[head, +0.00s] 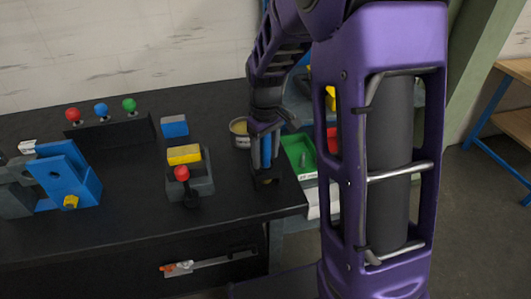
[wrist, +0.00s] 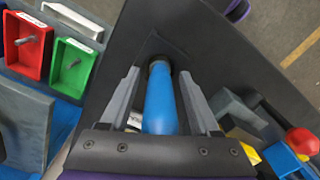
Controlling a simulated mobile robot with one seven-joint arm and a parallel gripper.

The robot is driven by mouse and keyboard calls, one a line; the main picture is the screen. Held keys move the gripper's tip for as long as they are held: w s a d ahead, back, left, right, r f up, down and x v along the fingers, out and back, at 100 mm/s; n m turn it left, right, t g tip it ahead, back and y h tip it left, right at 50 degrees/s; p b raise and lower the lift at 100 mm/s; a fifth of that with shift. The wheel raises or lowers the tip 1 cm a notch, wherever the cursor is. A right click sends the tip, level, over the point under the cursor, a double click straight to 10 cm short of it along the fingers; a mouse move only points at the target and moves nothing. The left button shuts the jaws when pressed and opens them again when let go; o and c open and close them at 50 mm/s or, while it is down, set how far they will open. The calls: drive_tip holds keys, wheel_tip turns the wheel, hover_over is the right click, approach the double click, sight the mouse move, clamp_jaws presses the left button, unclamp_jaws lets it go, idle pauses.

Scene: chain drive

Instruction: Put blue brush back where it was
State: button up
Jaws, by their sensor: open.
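The blue brush (head: 266,152) stands near the right front corner of the black bench, its lower end at a dark base or holder (head: 265,183). In the wrist view its blue handle (wrist: 160,105) runs between my fingers, with a dark part at its far end. My gripper (head: 264,160) points down around the handle. In the wrist view my gripper (wrist: 159,78) is open, with a gap showing on both sides of the handle. Whether the brush is fully seated in the base cannot be told.
A tin (head: 240,133) stands just behind my gripper. Green (head: 299,155) and red (wrist: 28,45) bins lie beyond the bench's right edge. Left are a grey fixture with a yellow block (head: 184,155), a red-knobbed lever (head: 182,174) and a blue-grey block (head: 174,126).

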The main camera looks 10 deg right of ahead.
wheel_tip(320, 180, up, 12)
drive_tip(key=shift+r+p, duration=0.2)
drive_tip(key=shift+p, duration=0.7)
